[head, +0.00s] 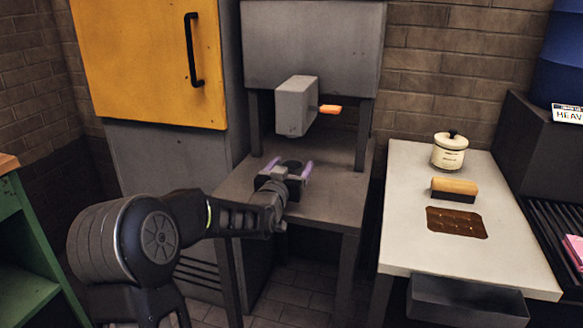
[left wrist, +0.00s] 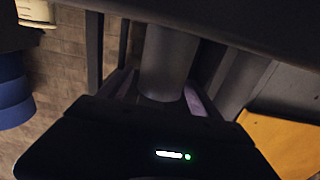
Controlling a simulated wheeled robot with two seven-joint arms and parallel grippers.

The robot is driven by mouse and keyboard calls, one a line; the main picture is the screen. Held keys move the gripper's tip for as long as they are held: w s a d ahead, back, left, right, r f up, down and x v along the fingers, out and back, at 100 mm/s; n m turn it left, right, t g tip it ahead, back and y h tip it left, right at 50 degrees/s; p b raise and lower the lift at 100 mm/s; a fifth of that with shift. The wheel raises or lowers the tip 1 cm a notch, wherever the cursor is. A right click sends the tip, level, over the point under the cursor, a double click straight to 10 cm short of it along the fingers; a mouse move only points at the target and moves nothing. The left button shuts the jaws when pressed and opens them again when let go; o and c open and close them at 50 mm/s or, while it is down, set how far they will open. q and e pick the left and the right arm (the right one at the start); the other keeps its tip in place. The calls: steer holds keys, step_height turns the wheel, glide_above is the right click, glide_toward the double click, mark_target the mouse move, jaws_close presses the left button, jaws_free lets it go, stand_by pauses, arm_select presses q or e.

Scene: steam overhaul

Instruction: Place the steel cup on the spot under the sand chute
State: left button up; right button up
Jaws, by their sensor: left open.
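My left gripper (head: 290,168) is open over the grey table under the sand chute (head: 297,106), a grey box with an orange lever. In the left wrist view, which looks upside down, a plain grey cylinder, apparently the steel cup (left wrist: 167,62), stands between the two pale purple fingers, with a gap showing at its sides. In the head view, only a dark round shape shows between the fingers. I cannot tell whether it is the cup's mouth or part of the gripper. The spot under the chute cannot be made out. My right gripper is not in view.
A yellow-doored cabinet (head: 150,60) stands left of the table (head: 330,200). A pale worktop (head: 400,215) at right holds a lidded jar (head: 449,152), a wooden-backed brush (head: 454,188) and a brown patch (head: 457,222). A grey tray (head: 467,301) hangs at its front.

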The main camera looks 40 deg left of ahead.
arm_select(q)
steer(key=shift+r, duration=0.1)
steer(key=shift+r+p, duration=0.15)
steer(key=shift+p, duration=0.15)
steer(key=v, duration=1.2)
